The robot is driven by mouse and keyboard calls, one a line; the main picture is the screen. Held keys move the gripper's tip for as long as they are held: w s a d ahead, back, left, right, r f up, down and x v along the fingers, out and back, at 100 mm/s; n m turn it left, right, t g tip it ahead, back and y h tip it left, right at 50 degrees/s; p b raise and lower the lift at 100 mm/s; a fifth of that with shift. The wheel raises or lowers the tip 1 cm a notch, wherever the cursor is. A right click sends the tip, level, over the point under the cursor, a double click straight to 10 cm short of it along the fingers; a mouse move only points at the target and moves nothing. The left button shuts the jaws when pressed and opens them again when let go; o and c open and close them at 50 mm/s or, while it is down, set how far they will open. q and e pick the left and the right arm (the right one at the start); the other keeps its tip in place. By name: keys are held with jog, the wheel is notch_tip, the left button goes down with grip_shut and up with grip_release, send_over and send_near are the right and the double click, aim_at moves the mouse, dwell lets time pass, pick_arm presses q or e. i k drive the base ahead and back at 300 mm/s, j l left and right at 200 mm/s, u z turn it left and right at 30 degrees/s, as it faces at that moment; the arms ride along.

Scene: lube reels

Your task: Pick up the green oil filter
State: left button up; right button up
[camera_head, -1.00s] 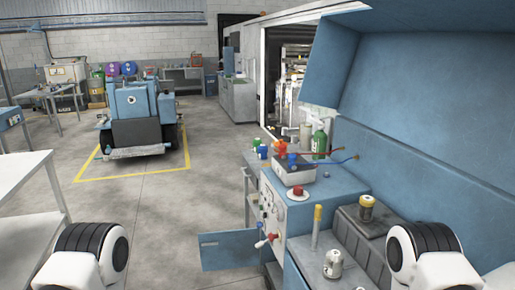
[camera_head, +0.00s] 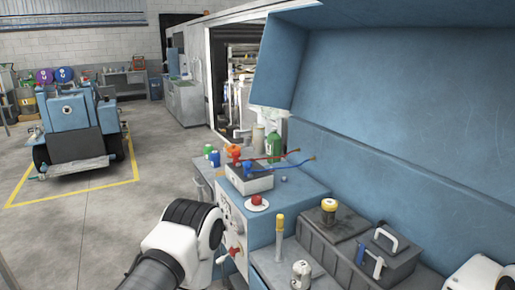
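A small green can (camera_head: 208,150) stands at the far left end of the blue machine top, beside a small blue can (camera_head: 214,158). It looks like the green oil filter, but is too small to be sure. A larger green bottle (camera_head: 274,143) stands farther back by the machine opening. Neither gripper is in view; only links of my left arm at lower centre and of my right arm in the bottom right corner show.
A grey box with orange and blue knobs (camera_head: 249,178) and red and blue levers stands near the cans. A red button (camera_head: 256,201), a yellow-topped stick (camera_head: 280,236), a white canister (camera_head: 301,274) and a dark toolbox (camera_head: 390,254) are nearer. Open floor lies left.

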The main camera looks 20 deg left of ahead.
aim_at(208, 149)
jog(key=i+j+z, duration=0.1)
jog(key=j, duration=0.3)
jog(key=i+j+z, duration=0.1)
jog(key=i+j, duration=0.15)
jog(key=j, duration=0.15)
jog(key=i+j+z, duration=0.15)
jog(key=j, duration=0.25)
jog(key=i+j+z, duration=0.1)
jog(key=j, duration=0.35)
jog(key=i+j+z, duration=0.1)
jog(key=j, duration=0.35)
jog(key=i+j+z, duration=0.1)
jog(key=j, duration=0.35)
jog(key=i+j+z, duration=0.1)
jog(key=j, duration=0.35)
jog(key=i, duration=0.05)
